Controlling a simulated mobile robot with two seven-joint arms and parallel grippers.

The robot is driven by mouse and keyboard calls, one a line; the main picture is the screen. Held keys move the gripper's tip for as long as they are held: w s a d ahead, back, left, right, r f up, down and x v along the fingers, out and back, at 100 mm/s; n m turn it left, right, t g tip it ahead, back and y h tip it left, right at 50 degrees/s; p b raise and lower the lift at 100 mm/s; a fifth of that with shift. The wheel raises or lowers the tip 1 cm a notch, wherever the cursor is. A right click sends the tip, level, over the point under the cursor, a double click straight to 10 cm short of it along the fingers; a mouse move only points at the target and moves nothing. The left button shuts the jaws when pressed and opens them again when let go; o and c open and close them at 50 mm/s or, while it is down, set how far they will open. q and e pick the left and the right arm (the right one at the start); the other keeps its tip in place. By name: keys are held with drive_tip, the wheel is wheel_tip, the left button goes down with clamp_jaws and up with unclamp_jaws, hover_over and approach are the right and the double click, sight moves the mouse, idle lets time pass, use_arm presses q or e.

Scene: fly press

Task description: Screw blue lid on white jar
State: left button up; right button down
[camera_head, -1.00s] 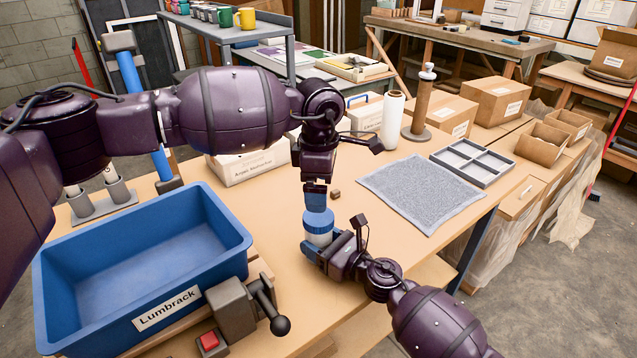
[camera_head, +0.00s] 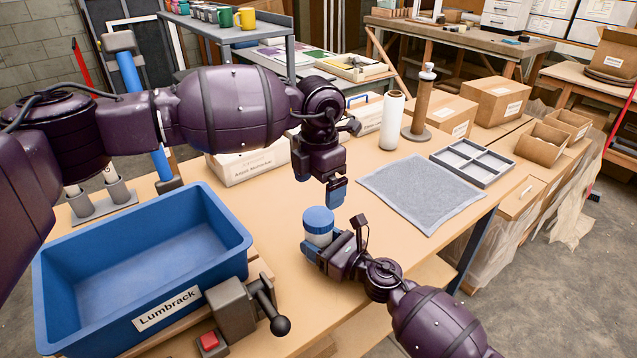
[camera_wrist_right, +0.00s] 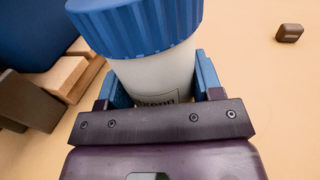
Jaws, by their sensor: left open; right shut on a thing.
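The white jar (camera_head: 317,239) stands upright near the front of the bench, with the ribbed blue lid (camera_head: 318,217) on its top. In the right wrist view the lid (camera_wrist_right: 135,25) covers the mouth of the jar (camera_wrist_right: 158,82). Its thread is hidden, so I cannot tell how tight it is. My right gripper (camera_head: 322,250) is shut on the jar's body, with blue fingers on both sides of it in the wrist view (camera_wrist_right: 160,88). My left gripper (camera_head: 337,193) is open and empty, above and to the right of the lid, apart from it.
A grey mat (camera_head: 420,192) lies at the right. A small dark block (camera_wrist_right: 289,33) lies on the bench. Bench around the jar is mostly clear.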

sight(318, 216)
use_arm(q)
drive_tip(key=shift+f, duration=0.1)
drive_tip(key=shift+f, duration=3.95)
drive_tip(key=shift+c, duration=0.3)
drive_tip(key=c, duration=0.9)
drive_tip(key=shift+c, duration=0.2)
drive_tip(key=o, duration=1.1)
